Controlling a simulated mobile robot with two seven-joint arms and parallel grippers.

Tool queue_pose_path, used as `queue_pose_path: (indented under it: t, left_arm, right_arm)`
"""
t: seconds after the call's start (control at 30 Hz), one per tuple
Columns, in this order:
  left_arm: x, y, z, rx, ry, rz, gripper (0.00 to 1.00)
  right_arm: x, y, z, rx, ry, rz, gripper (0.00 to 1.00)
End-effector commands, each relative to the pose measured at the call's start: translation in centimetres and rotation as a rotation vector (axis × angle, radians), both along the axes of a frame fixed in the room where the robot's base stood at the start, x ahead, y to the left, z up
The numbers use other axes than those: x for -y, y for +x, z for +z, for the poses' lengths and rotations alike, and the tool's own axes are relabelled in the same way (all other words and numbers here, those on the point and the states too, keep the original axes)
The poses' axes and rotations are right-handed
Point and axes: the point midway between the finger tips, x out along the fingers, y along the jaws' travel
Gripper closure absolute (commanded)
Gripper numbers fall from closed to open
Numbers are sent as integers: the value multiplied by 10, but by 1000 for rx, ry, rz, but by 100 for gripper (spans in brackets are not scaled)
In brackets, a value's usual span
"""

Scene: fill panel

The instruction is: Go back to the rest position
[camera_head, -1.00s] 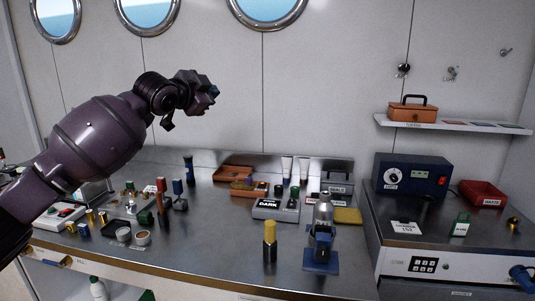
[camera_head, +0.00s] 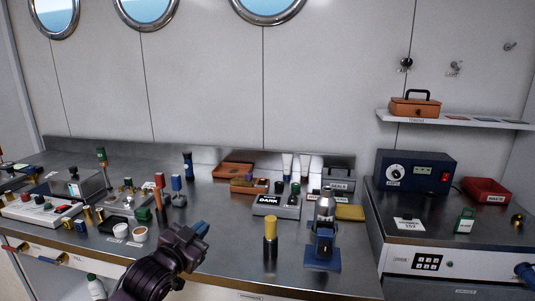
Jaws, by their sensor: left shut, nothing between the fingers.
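My left gripper (camera_head: 196,233) is low in the picture, at the front of the steel bench (camera_head: 215,270), left of the yellow-topped black cylinder (camera_head: 270,240). Its arm comes in from the bottom edge. It is shut and holds nothing. My right gripper is not in view.
A silver bottle stands in a blue holder (camera_head: 322,255) right of the cylinder. A tray marked DARK (camera_head: 277,207) is further back. A blue box with a dial (camera_head: 415,172) stands right. The bench's front middle is mostly clear.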

Motion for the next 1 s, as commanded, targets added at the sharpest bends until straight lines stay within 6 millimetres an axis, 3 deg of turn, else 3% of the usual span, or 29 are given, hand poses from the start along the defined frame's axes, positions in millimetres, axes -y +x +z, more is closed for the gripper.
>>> queue_pose_path:
  t: [0.03,0.37,0.7,0.9,1.0]
  left_arm:
    - [-6,-14,-23,-27,-21,20,100]
    - [-51,-102,-134,-181,-86,170,100]
    - [-95,-221,-242,-421,-123,344,100]
    - [-110,-295,-295,-574,-135,427,100]
    - [-113,-319,-309,-622,-135,448,100]
  right_arm:
    - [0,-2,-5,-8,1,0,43]
    - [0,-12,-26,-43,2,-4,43]
    - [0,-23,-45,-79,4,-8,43]
    - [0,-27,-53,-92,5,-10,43]
    - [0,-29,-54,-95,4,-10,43]
